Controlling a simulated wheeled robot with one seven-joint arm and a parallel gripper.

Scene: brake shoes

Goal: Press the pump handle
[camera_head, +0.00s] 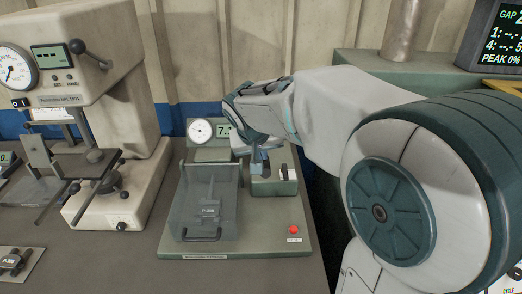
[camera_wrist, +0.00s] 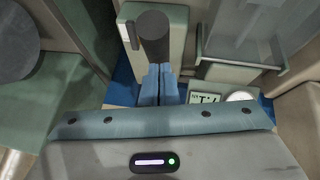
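The pump unit is a grey-green block (camera_head: 275,186) on the right of the bench fixture. In the wrist view its dark cylindrical pump handle (camera_wrist: 154,36) stands out from the block. My gripper (camera_head: 258,166) is over the block from the right and covers most of the handle in the head view. In the wrist view the two blue fingers of my gripper (camera_wrist: 158,70) lie side by side, almost together, with their tips at the handle's end. Nothing shows held between them. Whether the tips touch the handle I cannot tell.
A clear-lidded box (camera_head: 207,205) stands left of the block, with a dial gauge (camera_head: 200,131) and a display (camera_head: 224,130) behind. A red button (camera_head: 293,230) is at the front right of the baseplate (camera_head: 250,238). A cream press (camera_head: 130,110) stands left.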

